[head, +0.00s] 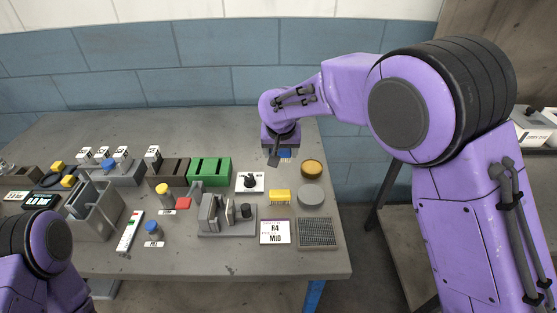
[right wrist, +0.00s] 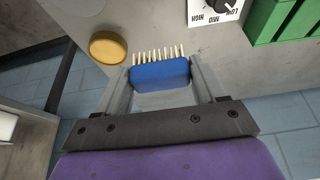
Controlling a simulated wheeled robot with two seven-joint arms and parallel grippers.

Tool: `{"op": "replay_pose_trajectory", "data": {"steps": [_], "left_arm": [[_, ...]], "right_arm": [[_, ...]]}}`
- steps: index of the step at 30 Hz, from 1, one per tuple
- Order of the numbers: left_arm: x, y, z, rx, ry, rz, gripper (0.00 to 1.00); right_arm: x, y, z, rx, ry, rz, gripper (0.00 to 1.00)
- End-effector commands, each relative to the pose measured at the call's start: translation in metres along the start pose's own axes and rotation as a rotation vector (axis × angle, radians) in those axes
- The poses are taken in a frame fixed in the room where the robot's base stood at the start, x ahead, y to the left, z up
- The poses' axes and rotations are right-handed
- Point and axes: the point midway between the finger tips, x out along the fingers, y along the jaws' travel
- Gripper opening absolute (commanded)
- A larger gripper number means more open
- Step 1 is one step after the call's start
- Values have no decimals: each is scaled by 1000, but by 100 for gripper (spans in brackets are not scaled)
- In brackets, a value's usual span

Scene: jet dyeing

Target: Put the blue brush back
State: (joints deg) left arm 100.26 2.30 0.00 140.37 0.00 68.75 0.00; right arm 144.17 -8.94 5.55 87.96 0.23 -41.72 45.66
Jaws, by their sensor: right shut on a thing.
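The blue brush (right wrist: 160,74) with pale bristles is between the fingers of my right gripper (right wrist: 166,82) in the right wrist view. The gripper is shut on its blue body, and the bristles point away from the palm. In the head view my right gripper (head: 274,157) hangs over the back right part of the table, and only a bit of the blue brush (head: 286,153) shows beside it. A yellow brush (head: 279,197) lies on the table nearer the front. My left arm shows at the lower left of the head view; its gripper is out of frame.
Near the right gripper are an orange round disc (head: 312,167), a grey disc (head: 311,195), a dial plate (head: 250,182) and a green rack (head: 210,170). A dark grid mat (head: 317,233) and an R4 MID card (head: 275,232) lie at the front right.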

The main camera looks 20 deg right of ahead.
Motion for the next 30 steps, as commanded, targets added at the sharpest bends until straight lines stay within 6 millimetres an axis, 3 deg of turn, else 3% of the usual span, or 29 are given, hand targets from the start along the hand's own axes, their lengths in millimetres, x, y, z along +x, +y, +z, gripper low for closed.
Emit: {"op": "replay_pose_trajectory", "data": {"steps": [1, 6, 12, 15, 29, 30], "left_arm": [[-8, -1, -3, 0, 0, 0, 43], [-14, -1, -6, 0, 0, 0, 43], [-18, -2, -7, 0, 0, 0, 43], [-20, -2, -8, 0, 0, 0, 43], [-19, -2, -8, 0, 0, 0, 43], [-19, -2, -8, 0, 0, 0, 43]], "right_arm": [[11, -1, -10, 1, -4, 0, 41], [56, -2, -22, 1, -2, 1, 41], [84, -2, -29, 1, -2, 1, 41], [100, -2, -22, -1, 0, 2, 41], [113, -3, -16, -1, 2, 0, 41], [112, -3, -17, 0, 2, 0, 83]]}}
